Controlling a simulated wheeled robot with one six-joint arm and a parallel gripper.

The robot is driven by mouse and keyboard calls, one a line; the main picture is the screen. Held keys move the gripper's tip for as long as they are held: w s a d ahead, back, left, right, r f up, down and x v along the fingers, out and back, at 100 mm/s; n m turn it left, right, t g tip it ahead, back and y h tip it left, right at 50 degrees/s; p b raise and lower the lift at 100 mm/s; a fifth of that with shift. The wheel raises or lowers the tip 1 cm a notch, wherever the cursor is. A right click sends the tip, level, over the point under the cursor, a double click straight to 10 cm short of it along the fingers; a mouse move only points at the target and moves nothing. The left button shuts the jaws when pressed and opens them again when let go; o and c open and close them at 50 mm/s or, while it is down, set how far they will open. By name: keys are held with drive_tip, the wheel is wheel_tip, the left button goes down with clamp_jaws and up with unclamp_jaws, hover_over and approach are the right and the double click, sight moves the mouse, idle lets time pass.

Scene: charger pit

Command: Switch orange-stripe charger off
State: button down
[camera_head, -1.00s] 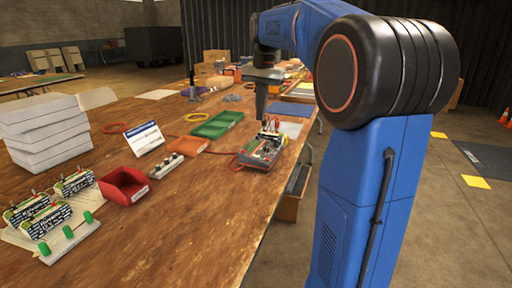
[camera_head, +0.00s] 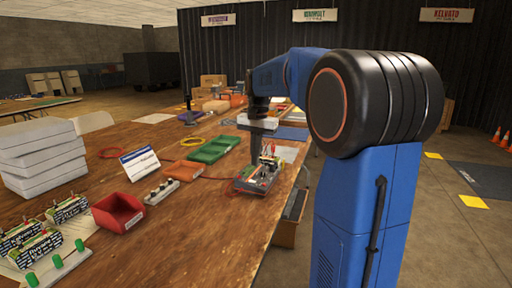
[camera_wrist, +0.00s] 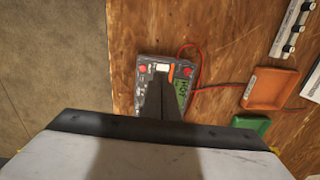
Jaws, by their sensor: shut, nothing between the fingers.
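The charger (camera_head: 262,181) is a grey box near the right edge of the wooden bench, with red and dark leads at its far end. In the wrist view the charger (camera_wrist: 147,70) shows an orange stripe (camera_wrist: 172,70), a white switch-like part (camera_wrist: 161,67), two red knobs and a green display (camera_wrist: 183,92). My gripper (camera_head: 256,156) points down just above the charger, shut and empty. In the wrist view its fingers (camera_wrist: 160,80) cover the charger's middle, close to the white part. I cannot tell whether they touch it.
A red lead runs from the charger. A green tray (camera_head: 214,150), an orange tray (camera_head: 182,167), a red bin (camera_head: 117,212), a terminal strip (camera_head: 161,192) and a sign card (camera_head: 140,163) stand to the left. Bare wood lies in front of the charger.

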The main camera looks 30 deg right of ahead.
sight(254, 181)
drive_tip(key=shift+w+a+f, duration=0.1)
drive_tip(key=shift+f, duration=1.5)
drive_tip(key=shift+w+a+f, duration=0.1)
drive_tip(key=shift+f, duration=1.45)
